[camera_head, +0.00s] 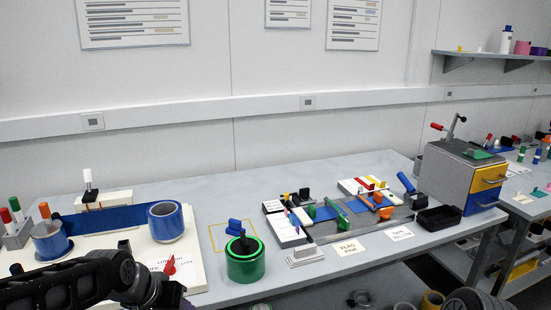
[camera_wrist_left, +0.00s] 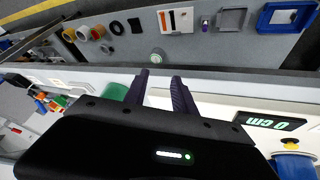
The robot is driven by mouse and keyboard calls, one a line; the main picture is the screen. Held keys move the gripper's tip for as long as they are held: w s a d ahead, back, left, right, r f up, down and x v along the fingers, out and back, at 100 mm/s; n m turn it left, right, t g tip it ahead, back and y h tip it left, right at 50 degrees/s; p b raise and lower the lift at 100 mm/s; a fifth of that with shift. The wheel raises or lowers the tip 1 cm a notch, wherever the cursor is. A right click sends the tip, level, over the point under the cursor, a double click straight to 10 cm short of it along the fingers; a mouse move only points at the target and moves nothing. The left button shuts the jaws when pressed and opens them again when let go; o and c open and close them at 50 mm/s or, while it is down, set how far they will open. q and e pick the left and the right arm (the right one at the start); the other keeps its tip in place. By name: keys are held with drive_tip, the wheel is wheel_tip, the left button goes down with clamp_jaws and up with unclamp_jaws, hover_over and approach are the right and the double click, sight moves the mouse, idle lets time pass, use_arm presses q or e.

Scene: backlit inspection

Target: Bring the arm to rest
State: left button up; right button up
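My left arm (camera_head: 65,284) comes in low from the left in the head view, in front of the white board on the bench. Its gripper's fingers cannot be made out there. In the left wrist view the two dark fingers of my left gripper (camera_wrist_left: 160,80) stand apart with a narrow gap and nothing between them. A green object (camera_wrist_left: 115,92) shows just left of the fingers, partly hidden by the gripper body. My right gripper is not in view.
A green cylinder (camera_head: 246,266) stands near the bench's front edge, right of my arm. A grey fixture (camera_head: 360,229) with small parts and a drawer cabinet (camera_head: 463,177) are farther right.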

use_arm(q)
drive_tip(key=s+d+f+n+h, duration=0.1)
drive_tip(key=d+f, duration=0.3)
drive_tip(key=f, duration=0.6)
drive_tip(key=s+d+f, duration=0.1)
drive_tip(key=d+f, duration=0.3)
drive_tip(key=f, duration=0.6)
drive_tip(key=s+d+f+g, duration=0.2)
drive_tip(key=s+d+f, duration=0.1)
drive_tip(key=s+f, duration=0.5)
drive_tip(key=s+d+f+n+g, duration=0.1)
drive_tip(key=s+d+f+g, duration=0.2)
drive_tip(key=s+f, duration=0.5)
drive_tip(key=s, duration=0.5)
drive_tip(key=shift+h, duration=0.4)
